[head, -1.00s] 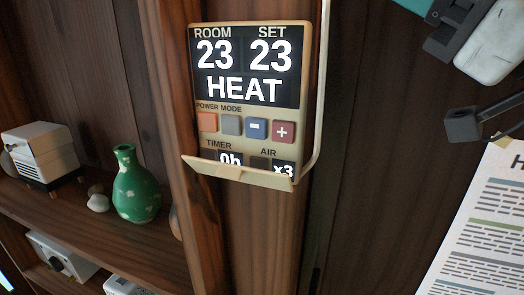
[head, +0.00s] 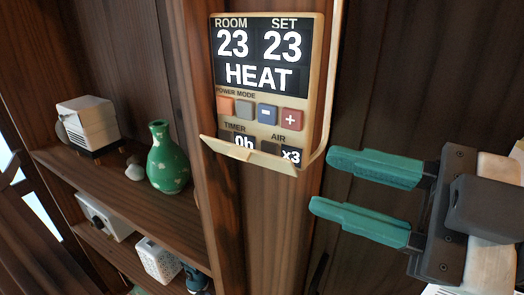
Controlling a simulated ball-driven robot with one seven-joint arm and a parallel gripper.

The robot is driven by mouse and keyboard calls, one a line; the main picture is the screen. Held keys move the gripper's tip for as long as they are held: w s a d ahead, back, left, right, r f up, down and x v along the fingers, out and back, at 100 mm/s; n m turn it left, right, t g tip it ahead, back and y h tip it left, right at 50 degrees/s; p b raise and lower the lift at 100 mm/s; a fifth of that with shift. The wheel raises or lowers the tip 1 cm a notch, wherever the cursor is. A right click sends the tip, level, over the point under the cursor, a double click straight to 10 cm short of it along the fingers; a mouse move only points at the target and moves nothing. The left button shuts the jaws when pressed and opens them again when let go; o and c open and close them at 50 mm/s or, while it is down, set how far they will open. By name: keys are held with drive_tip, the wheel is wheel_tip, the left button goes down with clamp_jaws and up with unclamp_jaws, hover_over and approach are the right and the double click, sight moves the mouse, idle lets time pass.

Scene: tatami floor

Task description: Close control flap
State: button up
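The beige control panel (head: 220,106) is fixed to a wooden post and its screen reads ROOM 23, SET 23, HEAT. Its control flap (head: 240,152) is at the panel's lower end, folded down and sticking outward, with the TIMER and AIR displays showing above it. My gripper (head: 322,182) is to the right of the flap, its two teal fingers pointing left and spread apart with nothing between them. The fingers look apart from the flap; their depth relative to it is hard to tell.
A beige cable (head: 333,90) runs down the panel's right side. Shelves on the left hold a green vase (head: 168,160), a white box-shaped device (head: 88,122) and several small items. A paper sheet is mostly hidden behind my gripper.

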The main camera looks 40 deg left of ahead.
sight(249, 156)
drive_tip(key=p+x, duration=0.2)
drive_tip(key=x, duration=0.7)
clamp_jaws()
